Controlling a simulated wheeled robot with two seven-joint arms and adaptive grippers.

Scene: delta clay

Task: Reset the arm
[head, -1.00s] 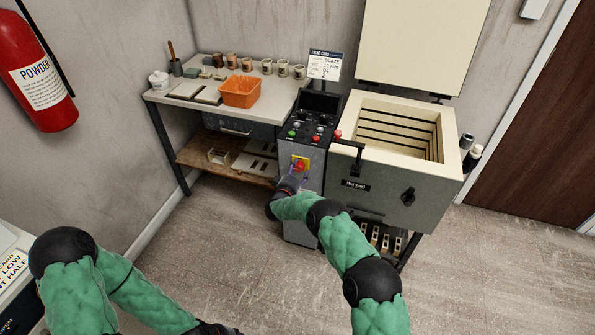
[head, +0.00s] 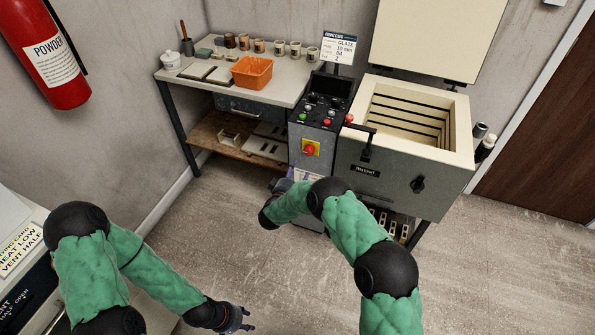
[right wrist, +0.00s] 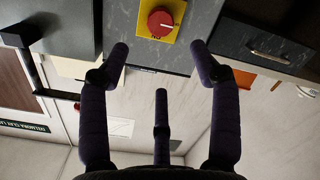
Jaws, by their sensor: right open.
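My right arm (head: 358,230) reaches from the right toward the grey control pedestal (head: 322,135). Its gripper (right wrist: 159,50) shows in the right wrist view with dark fingers spread and nothing between them. The red rotary knob on its yellow plate (head: 310,149) is just beyond the fingertips in that view (right wrist: 161,20), apart from them. In the head view the right gripper is mostly hidden behind its own wrist, below the knob. My left arm's gripper (head: 238,318) is low at the bottom edge, over the floor; its fingers are too small to read.
An open kiln (head: 400,172) with a front handle stands right of the pedestal. A workbench (head: 285,92) with an orange basket (head: 252,72) and several pots is to the left. A labelled cabinet (head: 22,262) is at the lower left. Floor (head: 480,265) at right is clear.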

